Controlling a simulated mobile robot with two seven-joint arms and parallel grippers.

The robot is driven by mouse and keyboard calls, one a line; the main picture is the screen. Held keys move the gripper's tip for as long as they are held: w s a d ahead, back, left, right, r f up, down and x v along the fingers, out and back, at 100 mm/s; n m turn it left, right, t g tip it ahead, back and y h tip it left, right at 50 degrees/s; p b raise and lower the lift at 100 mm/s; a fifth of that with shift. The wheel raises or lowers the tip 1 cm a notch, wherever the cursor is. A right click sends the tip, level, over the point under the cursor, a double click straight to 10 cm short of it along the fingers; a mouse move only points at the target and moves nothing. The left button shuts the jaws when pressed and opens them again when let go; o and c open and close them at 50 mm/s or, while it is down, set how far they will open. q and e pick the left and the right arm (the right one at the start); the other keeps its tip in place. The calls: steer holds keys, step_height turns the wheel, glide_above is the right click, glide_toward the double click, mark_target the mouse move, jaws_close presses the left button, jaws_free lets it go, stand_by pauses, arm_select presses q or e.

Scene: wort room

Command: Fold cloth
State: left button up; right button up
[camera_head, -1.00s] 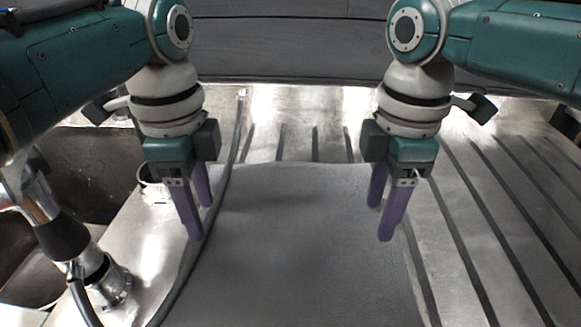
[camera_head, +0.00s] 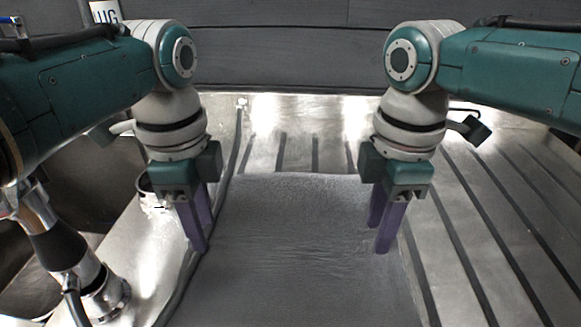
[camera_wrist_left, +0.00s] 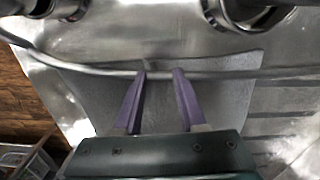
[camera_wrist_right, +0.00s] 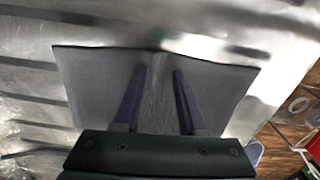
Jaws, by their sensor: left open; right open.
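The grey cloth (camera_head: 300,270) lies spread out on the metal drainboard, with faint wrinkles across its middle. It also shows under the fingers in the left wrist view (camera_wrist_left: 160,103) and the right wrist view (camera_wrist_right: 100,85). My left gripper (camera_head: 204,226) is open, its purple fingers pointing down at the cloth's left edge. My right gripper (camera_head: 380,231) is open at the cloth's right edge. Both grippers are empty. I cannot tell whether the fingertips touch the cloth. The cloth's near edge is out of the head view.
The grooved metal drainboard (camera_head: 500,220) is clear to the right. A grey hose (camera_head: 236,150) runs along the cloth's left side. A chrome and black tap fitting (camera_head: 62,250) and a sink basin (camera_head: 85,180) are at the left. A dark wall (camera_head: 290,45) closes the back.

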arm_select(q)
jaws_close()
arm_select(e)
steer(key=shift+f, duration=0.1)
jaws_close()
stand_by(0.3)
